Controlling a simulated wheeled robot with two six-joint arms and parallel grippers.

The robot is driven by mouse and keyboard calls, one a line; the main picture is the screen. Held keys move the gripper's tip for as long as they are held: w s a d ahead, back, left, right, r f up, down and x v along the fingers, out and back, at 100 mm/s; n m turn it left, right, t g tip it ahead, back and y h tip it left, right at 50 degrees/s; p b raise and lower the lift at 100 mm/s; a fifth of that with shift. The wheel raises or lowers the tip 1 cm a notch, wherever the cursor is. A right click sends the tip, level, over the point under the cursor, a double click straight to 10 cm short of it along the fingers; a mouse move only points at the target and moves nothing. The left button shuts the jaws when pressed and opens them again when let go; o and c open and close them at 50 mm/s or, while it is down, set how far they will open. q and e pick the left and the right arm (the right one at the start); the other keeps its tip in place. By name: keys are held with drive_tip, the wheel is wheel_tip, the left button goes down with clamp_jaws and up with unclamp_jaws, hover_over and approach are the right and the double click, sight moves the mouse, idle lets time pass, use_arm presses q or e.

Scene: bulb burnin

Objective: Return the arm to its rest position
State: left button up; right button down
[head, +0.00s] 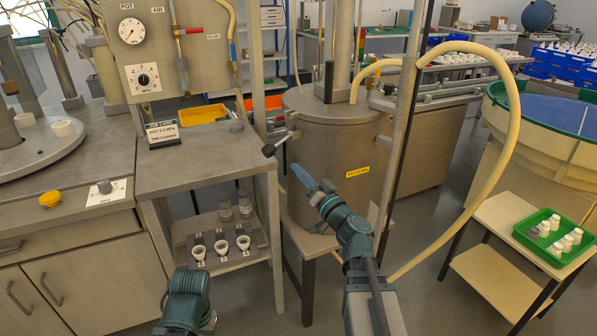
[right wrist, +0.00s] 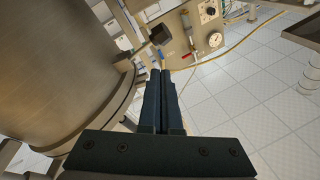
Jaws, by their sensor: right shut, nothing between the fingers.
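My right gripper (head: 302,174) is in the middle of the head view, in front of the grey metal tank (head: 350,140). It is raised and points up and to the left, towards a black-knobbed lever (head: 268,150) at the tank's side. In the right wrist view the gripper's two dark fingers (right wrist: 161,75) lie together with nothing between them. The black knob (right wrist: 160,35) shows just beyond the fingertips; I cannot tell the exact gap. Part of my left arm shows at the bottom of the head view, but its gripper does not.
A grey bench with a job card (head: 162,133) and a yellow tray (head: 202,115) stands left of the tank. Small white cups (head: 221,247) sit on its lower shelf. A thick hose (head: 510,120) loops at right, above a green tray (head: 553,252) of white pots. Open floor lies between.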

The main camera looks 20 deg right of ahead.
drive_tip(key=s+a+n+g+y+p, duration=0.25)
drive_tip(key=a+n+g+p, duration=0.2)
drive_tip(key=a, duration=0.65)
drive_tip(key=s+a+n+g+y+p, duration=0.2)
drive_tip(key=a+n+g+y+p, duration=0.3)
drive_tip(key=a, duration=0.6)
drive_tip(key=s+a+f+g+h+p, duration=0.45)
drive_tip(key=s+a+g+p, duration=0.2)
drive_tip(key=s+p, duration=0.2)
drive_tip(key=s+d+r+m+g+h+p, duration=0.2)
drive_tip(key=s+d+h+p, duration=0.4)
drive_tip(key=s+h, duration=0.3)
drive_tip(key=s+r+g+p, duration=0.1)
drive_tip(key=g, duration=0.1)
drive_tip(key=shift+d+g+p, duration=0.3)
drive_tip(key=shift+d+p, duration=0.05)
drive_tip(key=shift+d, duration=0.05)
